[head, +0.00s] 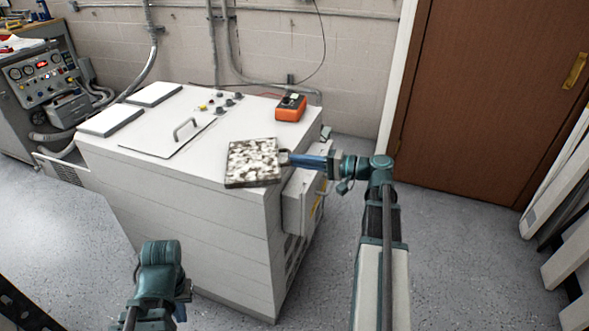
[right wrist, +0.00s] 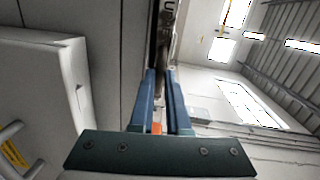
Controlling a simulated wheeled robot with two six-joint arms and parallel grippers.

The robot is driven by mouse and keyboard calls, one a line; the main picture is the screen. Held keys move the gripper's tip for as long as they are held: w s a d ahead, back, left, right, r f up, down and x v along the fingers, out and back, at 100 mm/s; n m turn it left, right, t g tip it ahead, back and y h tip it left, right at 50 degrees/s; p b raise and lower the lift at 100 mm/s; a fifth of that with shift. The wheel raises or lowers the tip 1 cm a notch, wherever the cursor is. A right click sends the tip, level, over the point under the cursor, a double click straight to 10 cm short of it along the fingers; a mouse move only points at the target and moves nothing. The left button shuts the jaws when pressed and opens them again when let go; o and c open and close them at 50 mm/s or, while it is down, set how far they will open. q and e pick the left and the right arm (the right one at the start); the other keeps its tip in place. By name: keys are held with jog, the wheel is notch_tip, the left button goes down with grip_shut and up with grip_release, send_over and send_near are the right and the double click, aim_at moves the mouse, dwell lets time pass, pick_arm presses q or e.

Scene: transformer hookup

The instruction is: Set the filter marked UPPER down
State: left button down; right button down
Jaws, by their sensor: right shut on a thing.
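A square filter (head: 252,163) with a blotchy grey-and-white face and a dark rim is at the front right corner of the white cabinet's top. Whether it touches the top or hovers just over it I cannot tell. My right gripper (head: 288,159) is shut on its right edge. In the right wrist view the filter (right wrist: 164,30) is edge-on between the blue fingers (right wrist: 160,105), with a letter like "U" at the top; the rest of any marking is hidden. My left gripper (head: 181,300) is low in front of the cabinet, away from the filter; its fingers are mostly hidden.
The white cabinet (head: 190,205) has two flat white panels (head: 111,119) (head: 154,94) at the left of its top, a hatch handle (head: 185,127), small knobs (head: 217,108) and an orange meter (head: 290,108). The top between hatch and filter is clear. A brown door (head: 490,90) is at right.

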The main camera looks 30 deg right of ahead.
pick_arm(q)
jog(key=shift+w+a+f, duration=0.2)
jog(key=shift+f, duration=0.2)
pick_arm(e)
jog(key=shift+f, duration=0.4)
jog(key=shift+f, duration=0.15)
jog(key=c, duration=0.9)
grip_release()
